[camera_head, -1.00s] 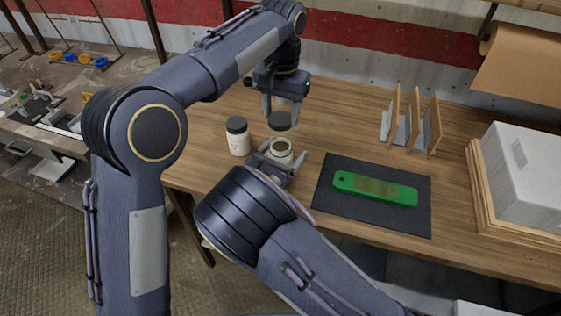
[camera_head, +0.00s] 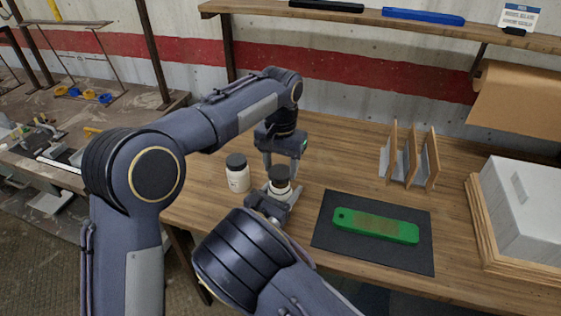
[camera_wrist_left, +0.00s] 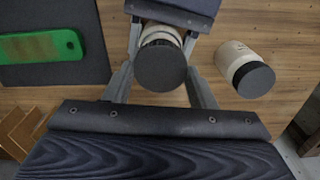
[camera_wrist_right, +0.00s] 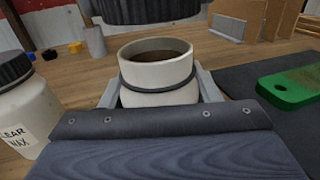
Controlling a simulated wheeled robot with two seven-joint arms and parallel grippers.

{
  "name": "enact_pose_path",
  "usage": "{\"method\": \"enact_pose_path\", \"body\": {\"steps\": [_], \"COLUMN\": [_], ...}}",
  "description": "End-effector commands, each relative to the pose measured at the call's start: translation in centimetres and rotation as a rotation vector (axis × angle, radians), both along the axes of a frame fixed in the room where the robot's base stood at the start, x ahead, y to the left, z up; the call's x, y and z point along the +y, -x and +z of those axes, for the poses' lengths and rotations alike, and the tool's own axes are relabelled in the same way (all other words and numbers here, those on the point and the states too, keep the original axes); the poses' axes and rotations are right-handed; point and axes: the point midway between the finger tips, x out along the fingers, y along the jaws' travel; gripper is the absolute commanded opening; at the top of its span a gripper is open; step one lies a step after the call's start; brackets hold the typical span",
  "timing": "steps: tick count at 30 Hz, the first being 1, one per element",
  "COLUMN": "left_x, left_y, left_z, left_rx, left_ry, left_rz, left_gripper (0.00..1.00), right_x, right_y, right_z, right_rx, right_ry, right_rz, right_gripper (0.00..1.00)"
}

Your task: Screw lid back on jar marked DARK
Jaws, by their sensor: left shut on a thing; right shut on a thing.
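My left gripper (camera_head: 280,168) is shut on a dark round lid (camera_head: 279,173) and holds it just above the open jar (camera_head: 281,189). The lid also shows between the fingers in the left wrist view (camera_wrist_left: 160,69). My right gripper (camera_head: 270,203) is shut around the white open jar, which stands upright. In the right wrist view the jar (camera_wrist_right: 157,88) has a bare mouth with dark contents and a dark ring round its neck; the lid (camera_wrist_right: 145,8) is apart from it, above. No label shows on this jar.
A second white jar (camera_head: 238,178) with its dark lid on stands left of the held one; its partly visible label ends in "EAR WAX". A green tool (camera_head: 375,225) lies on a dark mat (camera_head: 330,243) to the right. An upright wooden rack (camera_head: 410,160) stands behind the mat.

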Motion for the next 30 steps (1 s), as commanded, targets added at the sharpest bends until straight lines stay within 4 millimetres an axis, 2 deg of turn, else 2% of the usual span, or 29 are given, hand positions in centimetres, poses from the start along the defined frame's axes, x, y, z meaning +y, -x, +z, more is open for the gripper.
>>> {"method": "enact_pose_path", "body": {"steps": [16,24,30], "left_x": [0.0,0.1,0.0], "left_y": [0.0,0.0,0.0], "left_z": [-0.2,-1.6,-1.9], "left_rx": [0.0,0.001,-0.001], "left_ry": [0.0,0.0,0.0], "left_rz": [0.001,0.001,0.002], "left_gripper": [0.29,0.29,0.29], "right_x": [0.0,0.0,0.0], "right_y": [0.0,0.0,0.0], "right_z": [0.0,0.0,0.0], "right_rx": [0.0,0.0,0.0], "right_ry": [0.0,0.0,0.0], "right_rz": [0.0,0.0,0.0], "right_gripper": [0.15,0.15,0.15]}}
